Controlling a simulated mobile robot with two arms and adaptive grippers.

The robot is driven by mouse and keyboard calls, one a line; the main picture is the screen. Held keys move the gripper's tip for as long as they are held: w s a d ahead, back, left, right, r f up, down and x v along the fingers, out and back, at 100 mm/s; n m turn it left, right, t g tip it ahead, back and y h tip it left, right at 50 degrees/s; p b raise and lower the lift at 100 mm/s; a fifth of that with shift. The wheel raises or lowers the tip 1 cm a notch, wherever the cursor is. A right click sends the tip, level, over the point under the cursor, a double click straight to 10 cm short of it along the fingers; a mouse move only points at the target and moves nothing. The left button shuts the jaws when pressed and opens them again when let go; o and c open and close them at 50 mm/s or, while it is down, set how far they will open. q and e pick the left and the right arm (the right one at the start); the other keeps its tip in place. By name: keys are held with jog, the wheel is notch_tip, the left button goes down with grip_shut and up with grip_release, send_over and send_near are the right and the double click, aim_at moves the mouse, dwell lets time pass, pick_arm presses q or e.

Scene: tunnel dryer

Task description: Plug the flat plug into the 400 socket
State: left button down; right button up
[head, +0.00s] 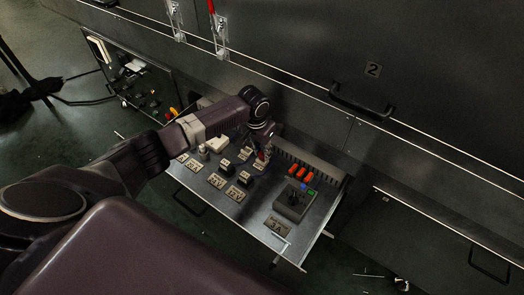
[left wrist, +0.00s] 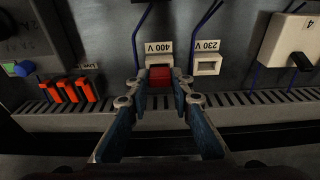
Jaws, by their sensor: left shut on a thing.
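The flat plug is a small red block (left wrist: 160,76) between my left fingertips in the left wrist view. My left gripper (left wrist: 159,88) is shut on it. The 400 socket (left wrist: 160,60) is a light frame directly beyond the plug, below its upside-down "400 V" label (left wrist: 160,48). The plug overlaps the socket's near edge in this view; I cannot tell whether it is inside or only in front. In the head view my left gripper (head: 262,150) reaches down over the panel and mostly hides the socket. My right gripper is not in view.
The 230 V socket (left wrist: 207,66) is close on the right, with blue wires beside it. A white box marked 4 (left wrist: 288,40) stands farther right. Several orange levers (left wrist: 71,90) are at the left. A slotted duct (left wrist: 255,98) runs along the panel edge.

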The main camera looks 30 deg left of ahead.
pick_arm(q)
jog(key=shift+f, duration=0.3)
jog(key=c, duration=1.6)
grip_release()
jog(key=r, duration=0.4)
jog(key=s+r, duration=0.1)
jog(key=r, duration=0.3)
jog(key=s+r, duration=0.1)
jog(key=r, duration=0.3)
jog(key=shift+a, duration=0.15)
jog(key=shift+w+r, duration=0.1)
